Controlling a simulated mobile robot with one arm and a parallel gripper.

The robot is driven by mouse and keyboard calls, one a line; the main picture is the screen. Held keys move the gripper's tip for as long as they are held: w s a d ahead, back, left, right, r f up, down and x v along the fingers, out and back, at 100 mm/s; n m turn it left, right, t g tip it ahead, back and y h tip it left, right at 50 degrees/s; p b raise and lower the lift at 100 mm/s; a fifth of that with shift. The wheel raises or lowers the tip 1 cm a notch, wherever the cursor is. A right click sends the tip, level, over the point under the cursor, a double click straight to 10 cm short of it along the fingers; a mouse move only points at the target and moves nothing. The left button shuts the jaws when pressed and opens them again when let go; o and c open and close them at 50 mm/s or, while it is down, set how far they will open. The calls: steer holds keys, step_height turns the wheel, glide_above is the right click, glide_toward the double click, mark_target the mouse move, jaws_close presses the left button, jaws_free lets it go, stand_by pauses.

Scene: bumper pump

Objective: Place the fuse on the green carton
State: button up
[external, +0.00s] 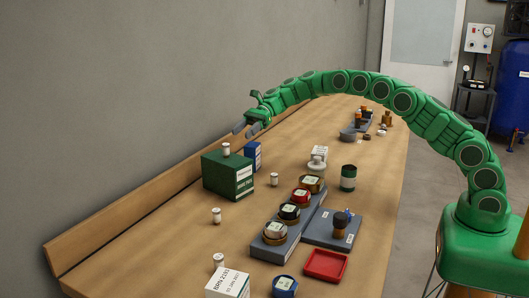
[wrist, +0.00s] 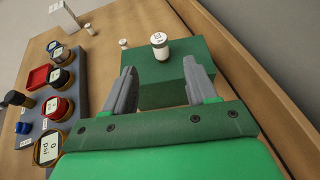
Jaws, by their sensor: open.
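The green carton (external: 228,178) stands on the bench near the wall, and its top shows in the wrist view (wrist: 172,73). A fuse (external: 226,150), a small white cylinder with metal ends, stands upright on the carton top; it also shows in the wrist view (wrist: 160,46). Similar fuses stand on the bench: one right of the carton (external: 274,179), one in front of it (external: 216,215) and one near the white box (external: 218,261). My gripper (external: 246,130) is open and empty beyond the carton, above its top. In the wrist view its fingers (wrist: 163,85) point toward the fuse, apart from it.
A blue box (external: 252,155) stands close behind the carton. Gauges and caps sit on a grey block (external: 268,249) to the right, with a red tray (external: 325,265) nearby. A white box (external: 227,285) is at the front. A low wooden ledge (external: 150,200) runs along the wall.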

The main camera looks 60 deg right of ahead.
steer(key=s+a+r+n+g+h, duration=0.1)
steer(key=s+a+r+n+h, duration=0.2)
steer(key=s, duration=0.7)
steer(key=s+a+r+n+g, duration=0.2)
steer(key=s+r+n, duration=0.15)
steer(key=s, duration=0.65)
steer(key=s+a+r+n+g+h, duration=0.15)
steer(key=s+n, duration=0.25)
steer(key=s, duration=0.7)
steer(key=s+d+f+n+h, duration=0.1)
steer(key=s+d+n+h, duration=0.1)
steer(key=s, duration=0.9)
steer(key=s+d+f+n+h, duration=0.2)
steer(key=s+d+n, duration=0.3)
steer(key=s, duration=0.7)
steer(key=s+d+f+n+h, duration=0.2)
steer(key=s+d+n+h, duration=0.1)
steer(key=s, duration=0.9)
steer(key=shift+s+d+g+h, duration=0.25)
steer(key=shift+d+g+h, duration=0.1)
steer(key=shift+d+h, duration=0.4)
